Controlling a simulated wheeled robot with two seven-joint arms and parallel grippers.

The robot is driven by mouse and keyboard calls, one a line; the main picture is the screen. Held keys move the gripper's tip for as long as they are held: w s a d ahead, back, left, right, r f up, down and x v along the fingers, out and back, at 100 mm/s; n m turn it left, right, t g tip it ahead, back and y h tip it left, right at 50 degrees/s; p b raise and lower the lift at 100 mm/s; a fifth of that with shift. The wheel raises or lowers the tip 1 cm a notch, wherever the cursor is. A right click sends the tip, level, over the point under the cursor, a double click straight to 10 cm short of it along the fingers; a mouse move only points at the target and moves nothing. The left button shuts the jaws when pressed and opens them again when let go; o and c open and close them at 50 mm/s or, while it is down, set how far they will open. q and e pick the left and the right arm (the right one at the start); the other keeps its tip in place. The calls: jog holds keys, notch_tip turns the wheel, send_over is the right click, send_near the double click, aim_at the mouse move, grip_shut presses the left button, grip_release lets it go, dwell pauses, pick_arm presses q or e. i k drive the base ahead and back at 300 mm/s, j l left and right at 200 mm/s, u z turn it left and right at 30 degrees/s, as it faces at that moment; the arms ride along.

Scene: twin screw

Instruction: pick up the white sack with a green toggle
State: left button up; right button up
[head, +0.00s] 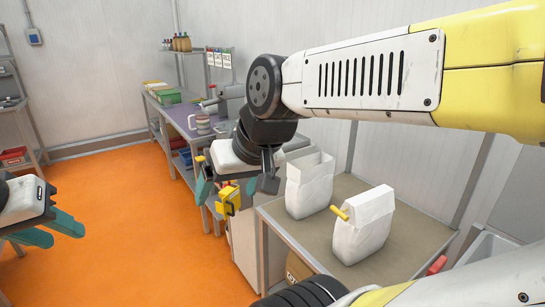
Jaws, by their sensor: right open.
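Two white sacks stand upright on the table at the right. The nearer sack (362,230) has a folded top and a yellow toggle (340,214) at its upper left. The farther sack (309,190) has an open-looking top, and no toggle shows on it. I see no green toggle. My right gripper (222,192), with teal fingers, hangs left of the farther sack, apart from it. It is open. My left gripper (48,230) is at the left edge over the orange floor, its teal fingers apart and empty, far from both sacks.
The sacks' table (405,252) has bare room around them. A yellow object (228,200) shows by my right gripper; whether they touch is unclear. The orange floor (120,210) is clear.

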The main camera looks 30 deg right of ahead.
aim_at(309, 190)
jog(key=z, duration=3.2)
jog(key=u, duration=1.85)
jog(key=i+j+u, duration=0.1)
jog(key=i, duration=0.25)
jog(key=i+j, duration=0.25)
jog(key=i+u, duration=0.05)
jog(key=i, duration=0.05)
